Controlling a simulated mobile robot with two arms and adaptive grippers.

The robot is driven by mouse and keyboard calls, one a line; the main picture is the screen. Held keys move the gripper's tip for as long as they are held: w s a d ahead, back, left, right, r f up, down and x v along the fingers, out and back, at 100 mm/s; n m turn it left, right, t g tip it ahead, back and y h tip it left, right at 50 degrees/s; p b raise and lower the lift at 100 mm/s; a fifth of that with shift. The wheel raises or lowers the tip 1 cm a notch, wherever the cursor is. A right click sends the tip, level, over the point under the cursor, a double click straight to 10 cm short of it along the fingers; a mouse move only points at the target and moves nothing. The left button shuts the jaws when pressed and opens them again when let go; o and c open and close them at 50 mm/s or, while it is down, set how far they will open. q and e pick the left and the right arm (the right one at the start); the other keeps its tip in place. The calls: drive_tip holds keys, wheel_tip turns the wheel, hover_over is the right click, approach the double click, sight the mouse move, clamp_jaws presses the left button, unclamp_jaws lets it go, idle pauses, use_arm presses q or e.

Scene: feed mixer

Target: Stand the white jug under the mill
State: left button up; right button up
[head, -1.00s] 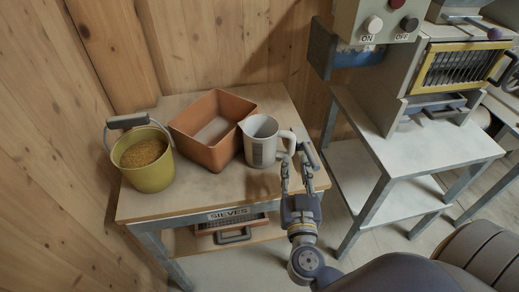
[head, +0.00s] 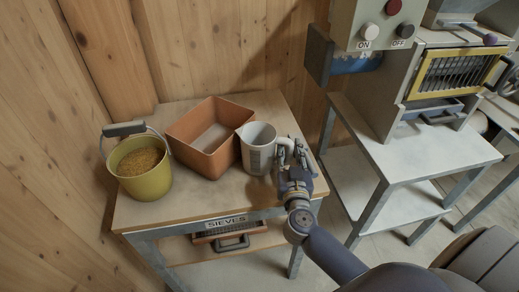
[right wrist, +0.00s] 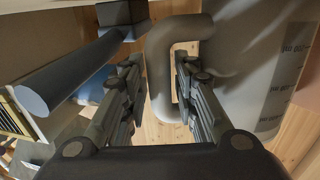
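The white jug (head: 257,150) stands upright on the wooden-topped table, its handle (head: 286,145) toward the right. My right gripper (head: 292,160) is at that handle. In the right wrist view the jug (right wrist: 255,75) fills the right side, and the handle (right wrist: 158,75) lies between the two open fingers of my right gripper (right wrist: 158,75); a gap shows beside it. The machine with a yellow-framed grille (head: 457,72), which looks like the mill, stands on a pale-topped metal stand (head: 415,150) at right. My left gripper is not in view.
An orange bin (head: 205,145) stands just left of the jug. A yellow-green bucket of grain (head: 143,175) is farther left. The table (head: 205,205) is labelled SIEVES.

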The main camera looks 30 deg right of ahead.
sight(291, 143)
clamp_jaws()
drive_tip(key=shift+r, duration=0.5)
wheel_tip(291, 143, up, 3)
drive_tip(key=shift+s+a+p, duration=0.15)
drive_tip(key=shift+p, duration=0.9)
drive_tip(key=s+a+r+n+t+y, duration=0.1)
drive_tip(key=s+a+r+n+y, duration=0.2)
drive_tip(key=s+a, duration=1.1)
drive_tip(key=shift+s+n+t+y, duration=0.3)
drive_tip(key=shift+s+n+y, duration=0.6)
drive_tip(key=shift+y, duration=1.4)
